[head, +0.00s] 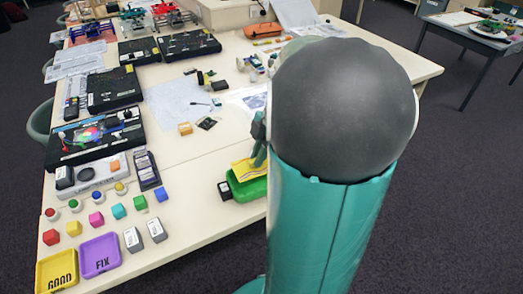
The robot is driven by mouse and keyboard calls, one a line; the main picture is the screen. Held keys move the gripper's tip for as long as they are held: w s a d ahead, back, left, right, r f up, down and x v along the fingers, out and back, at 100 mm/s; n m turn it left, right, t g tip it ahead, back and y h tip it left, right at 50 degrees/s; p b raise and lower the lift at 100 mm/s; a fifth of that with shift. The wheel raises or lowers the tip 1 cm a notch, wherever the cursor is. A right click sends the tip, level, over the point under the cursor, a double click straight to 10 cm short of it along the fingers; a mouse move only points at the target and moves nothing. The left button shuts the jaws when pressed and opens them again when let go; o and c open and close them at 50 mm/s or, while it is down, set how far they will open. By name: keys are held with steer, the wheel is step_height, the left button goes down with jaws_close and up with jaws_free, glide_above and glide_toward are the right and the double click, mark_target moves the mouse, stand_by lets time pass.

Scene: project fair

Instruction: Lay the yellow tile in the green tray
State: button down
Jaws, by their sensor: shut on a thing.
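The yellow tile (245,170) is at the table's right side, just left of my large teal arm link. It sits tilted over the green tray (250,189), and I cannot tell whether it touches the tray. My gripper (259,153) comes down onto the tile's right part and is shut on it. My arm hides the right side of the tray and most of the gripper.
A small black block (224,190) stands beside the tray's left end. A yellow GOOD tray (57,270) and a purple FIX tray (100,254) lie at the near left, with several coloured cubes behind them. Black cases line the table's left.

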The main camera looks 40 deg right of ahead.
mark_target(263, 165)
steer(key=shift+s+f, duration=0.2)
steer(key=shift+f, duration=0.2)
steer(key=shift+w+f, duration=0.25)
steer(key=shift+f, duration=0.6)
steer(key=shift+s+f, duration=0.15)
steer(key=shift+f, duration=1.05)
steer(key=shift+f, duration=0.85)
steer(key=c, duration=0.9)
jaws_free()
steer(key=shift+c, duration=0.2)
